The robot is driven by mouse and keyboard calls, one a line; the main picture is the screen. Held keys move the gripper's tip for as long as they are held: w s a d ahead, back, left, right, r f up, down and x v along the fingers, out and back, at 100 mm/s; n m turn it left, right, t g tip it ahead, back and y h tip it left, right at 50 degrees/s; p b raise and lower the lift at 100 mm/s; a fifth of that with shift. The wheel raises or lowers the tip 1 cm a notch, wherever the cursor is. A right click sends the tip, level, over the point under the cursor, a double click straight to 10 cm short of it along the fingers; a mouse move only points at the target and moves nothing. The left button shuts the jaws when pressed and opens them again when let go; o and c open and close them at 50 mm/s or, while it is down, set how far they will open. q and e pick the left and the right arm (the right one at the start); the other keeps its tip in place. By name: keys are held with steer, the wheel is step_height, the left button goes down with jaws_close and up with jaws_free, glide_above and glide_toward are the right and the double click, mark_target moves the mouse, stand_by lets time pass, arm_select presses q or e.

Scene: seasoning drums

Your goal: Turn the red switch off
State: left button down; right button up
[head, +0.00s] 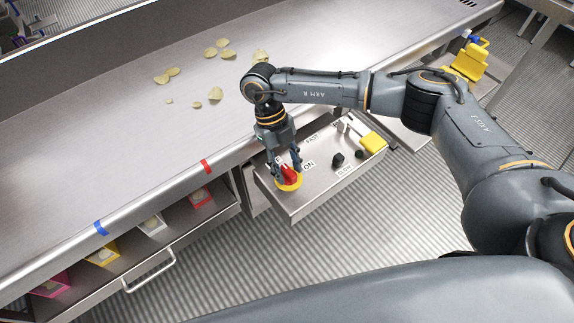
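The red switch (289,174) is a knob on a yellow round plate (290,185), on top of a steel control box. An "ON" label (308,164) is to its right; another label to its left is mostly hidden by my gripper. My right gripper (286,170) points down over the switch, its two fingers spread apart on either side of the red knob. Whether the fingers touch the knob is hard to tell. My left gripper is not in view.
The box also carries a black knob (338,159) with speed labels and a yellow-ended lever (373,142). A long steel counter (110,130) with scattered chips (215,94) lies to the left. A shelf with colored boxes (103,255) is below it.

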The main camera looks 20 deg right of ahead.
steer(key=v, duration=1.2)
